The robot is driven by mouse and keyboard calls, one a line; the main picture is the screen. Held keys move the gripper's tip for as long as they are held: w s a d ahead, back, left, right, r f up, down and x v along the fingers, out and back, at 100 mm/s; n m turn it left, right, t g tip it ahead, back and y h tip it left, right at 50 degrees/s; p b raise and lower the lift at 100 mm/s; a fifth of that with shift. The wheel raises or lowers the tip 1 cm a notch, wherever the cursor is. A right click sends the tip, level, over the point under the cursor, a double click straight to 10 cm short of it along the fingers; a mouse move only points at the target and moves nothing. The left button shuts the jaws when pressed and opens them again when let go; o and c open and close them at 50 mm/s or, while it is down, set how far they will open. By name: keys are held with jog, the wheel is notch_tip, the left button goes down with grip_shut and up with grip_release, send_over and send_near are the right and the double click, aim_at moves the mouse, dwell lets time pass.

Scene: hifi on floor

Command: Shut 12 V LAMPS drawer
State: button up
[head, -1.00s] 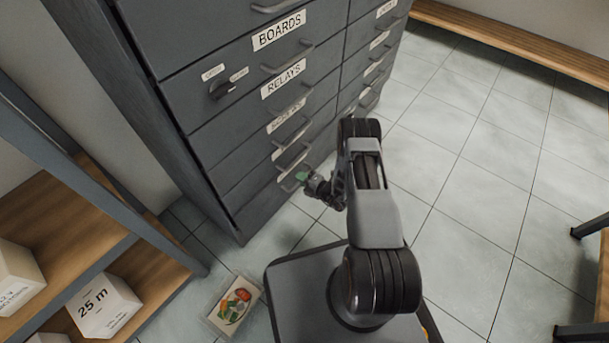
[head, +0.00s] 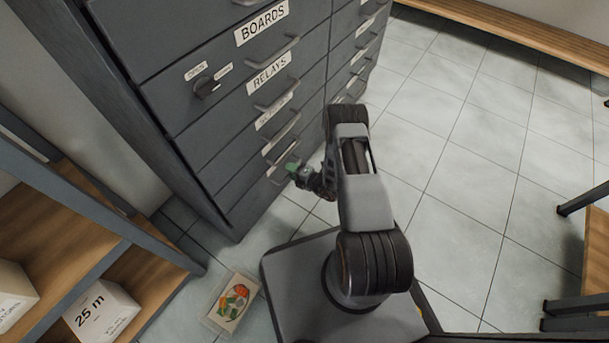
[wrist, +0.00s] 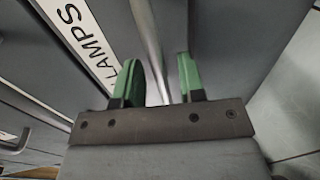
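The drawer labelled LAMPS (wrist: 82,35) fills much of the wrist view; its dark grey front carries a white label and a pale bar handle (wrist: 146,35). In the head view it appears to be the lowest drawer of the left column, with its label too small to read. My gripper (head: 292,168) is at that low handle. In the wrist view its two green fingers (wrist: 159,78) stand apart, one on each side of the handle bar. I cannot tell how far the drawer stands out.
Above are drawers labelled BOARDS (head: 262,22) and RELAYS (head: 268,75), and a dark knob (head: 206,87). A wooden shelf (head: 60,225) with a 25 m box (head: 100,310) stands at left. A picture card (head: 232,302) lies on the floor.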

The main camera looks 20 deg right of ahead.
jog(key=p+v, duration=0.3)
jog(key=v, duration=1)
jog(key=shift+p, duration=0.35)
jog(key=a+r+n+g+y+p, duration=0.1)
jog(key=a+r+n+g+p, duration=0.3)
jog(key=r+n, duration=0.55)
jog(key=a+r+n+g+y+p, duration=0.1)
jog(key=r+n+g+p, duration=0.35)
jog(key=r, duration=1.05)
jog(key=a+r+n+g+y+p, duration=0.1)
jog(key=a+r+n+g+p, duration=0.2)
jog(key=r+n+p, duration=0.75)
jog(key=s+r+n+h+p, duration=0.3)
jog(key=r+n, duration=0.4)
jog(key=r, duration=0.6)
jog(key=s+d+r+n+t+h+p, duration=0.1)
jog(key=s+r+n+h+p, duration=0.3)
jog(key=r, duration=0.9)
jog(key=s+r+n+t+h+p, duration=0.1)
jog(key=s+r+n+h+p, duration=0.2)
jog(key=r+n, duration=0.8)
notch_tip(320, 180, up, 3)
jog(key=h+p, duration=0.2)
jog(key=p, duration=0.2)
jog(key=shift+s+d+p, duration=0.3)
jog(key=shift+p, duration=0.1)
jog(key=shift+s+f+n+t, duration=0.1)
jog(key=shift+n+t, duration=0.15)
